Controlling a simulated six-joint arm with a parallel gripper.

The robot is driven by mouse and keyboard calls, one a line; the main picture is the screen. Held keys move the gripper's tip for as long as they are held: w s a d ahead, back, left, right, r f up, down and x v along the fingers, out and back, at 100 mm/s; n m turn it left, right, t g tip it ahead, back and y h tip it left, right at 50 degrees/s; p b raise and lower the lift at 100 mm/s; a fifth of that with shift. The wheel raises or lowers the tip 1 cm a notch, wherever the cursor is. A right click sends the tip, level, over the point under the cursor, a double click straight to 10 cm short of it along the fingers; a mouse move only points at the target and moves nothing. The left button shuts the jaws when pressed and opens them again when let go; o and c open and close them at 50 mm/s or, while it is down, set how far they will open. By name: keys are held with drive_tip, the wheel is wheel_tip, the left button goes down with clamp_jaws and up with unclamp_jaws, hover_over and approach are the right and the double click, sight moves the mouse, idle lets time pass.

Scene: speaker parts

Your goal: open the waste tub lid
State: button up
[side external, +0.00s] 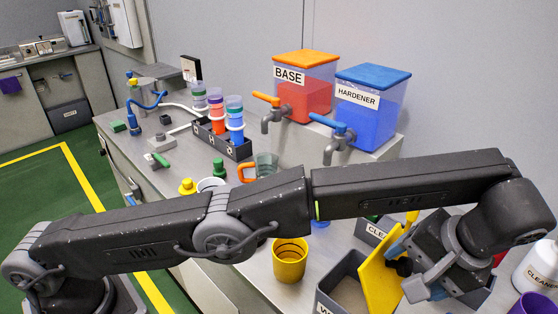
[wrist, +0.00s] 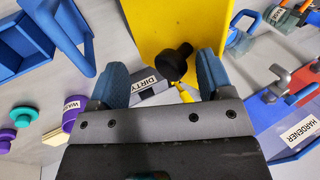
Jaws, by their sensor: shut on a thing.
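The lid also fills the upper middle of the wrist view (wrist: 185,25). A black knob (wrist: 172,62) sticks out from the lid between my blue fingers. My gripper (side external: 405,266) is shut on this knob at the lid's right face. The finger contact is not clear in either view.
A yellow cup (side external: 290,262) stands left of the tub. A cleaner bottle (side external: 538,268) and a purple cup (side external: 533,304) stand at right. Base (side external: 305,88) and hardener (side external: 370,108) tanks stand at the back.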

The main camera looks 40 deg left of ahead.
drive_tip(key=shift+f, duration=0.65)
drive_tip(key=shift+a+h, duration=0.25)
drive_tip(key=shift+h, duration=0.15)
drive_tip(key=shift+s+a+h, duration=0.1)
drive_tip(key=shift+a+h, duration=0.2)
drive_tip(key=shift+a, duration=0.35)
drive_tip(key=shift+h, duration=0.4)
drive_tip(key=a+f, duration=0.1)
drive_tip(key=a, duration=0.1)
drive_tip(key=a+f, duration=0.3)
drive_tip(key=a, duration=0.2)
drive_tip(key=shift+f, duration=0.2)
drive_tip(key=shift+c, duration=1.2)
wheel_tip(320, 180, up, 13)
drive_tip(key=a+h, duration=0.1)
drive_tip(key=h, duration=0.1)
drive_tip(key=s+a+r+t, duration=0.1)
drive_tip(key=s+a, duration=0.2)
drive_tip(key=a, duration=0.3)
drive_tip(key=s+a+r+t, duration=0.1)
drive_tip(key=s+a+r, duration=0.1)
drive_tip(key=a, duration=0.4)
drive_tip(key=s+a+r+t+h, duration=0.1)
drive_tip(key=s+a+r, duration=0.1)
drive_tip(key=a, duration=0.4)
drive_tip(key=shift+s+a+r, duration=0.15)
drive_tip(key=shift+s, duration=0.75)
